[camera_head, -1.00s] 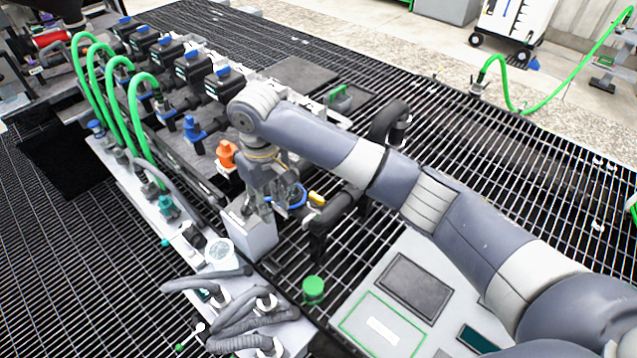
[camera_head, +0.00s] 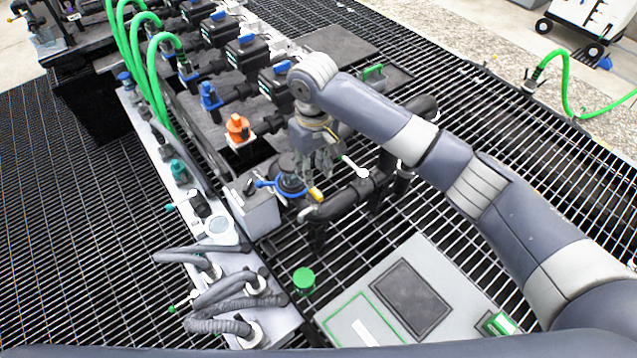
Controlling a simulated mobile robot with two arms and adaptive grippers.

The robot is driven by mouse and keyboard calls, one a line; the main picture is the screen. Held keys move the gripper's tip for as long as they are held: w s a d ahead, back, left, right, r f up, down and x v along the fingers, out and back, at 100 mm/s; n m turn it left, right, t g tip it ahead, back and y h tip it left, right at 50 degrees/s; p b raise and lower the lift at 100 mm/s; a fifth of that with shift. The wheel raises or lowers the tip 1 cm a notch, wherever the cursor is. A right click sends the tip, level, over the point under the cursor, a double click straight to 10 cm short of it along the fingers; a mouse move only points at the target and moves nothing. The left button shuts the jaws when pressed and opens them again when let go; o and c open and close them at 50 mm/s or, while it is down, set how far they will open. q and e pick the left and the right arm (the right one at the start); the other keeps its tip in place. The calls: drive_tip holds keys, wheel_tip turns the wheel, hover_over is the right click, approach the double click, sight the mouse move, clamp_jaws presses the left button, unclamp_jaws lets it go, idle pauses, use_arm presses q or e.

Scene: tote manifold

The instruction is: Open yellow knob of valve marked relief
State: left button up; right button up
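A small yellow knob (camera_head: 315,194) sits at the right side of a dark valve with a blue ring and blue lever (camera_head: 290,184), at the end of a black pipe. I cannot read any relief marking. My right gripper (camera_head: 318,170) points down just behind and above this valve, apart from the yellow knob. Its grey fingers are small and overlap the dark background, so I cannot tell their opening; I see nothing held in them. A white-tipped handle (camera_head: 357,169) shows just right of the gripper. My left gripper is not in view.
An orange knob (camera_head: 237,127) and a blue knob (camera_head: 210,96) stand left of my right arm. A grey box (camera_head: 257,208) stands left of the valve. Black pipes (camera_head: 345,200) run right of it. A green cap (camera_head: 303,281) stands in front; open grating lies right.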

sight(316, 191)
wheel_tip(316, 191, down, 5)
drive_tip(key=shift+d+f, duration=0.1)
wheel_tip(316, 191, down, 2)
drive_tip(key=shift+f+p, duration=0.2)
drive_tip(key=shift+p, duration=0.1)
drive_tip(key=shift+w, duration=0.1)
drive_tip(key=shift+c, duration=0.9)
drive_tip(key=c, duration=0.4)
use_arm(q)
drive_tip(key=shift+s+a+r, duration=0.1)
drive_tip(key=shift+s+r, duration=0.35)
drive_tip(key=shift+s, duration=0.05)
use_arm(e)
clamp_jaws()
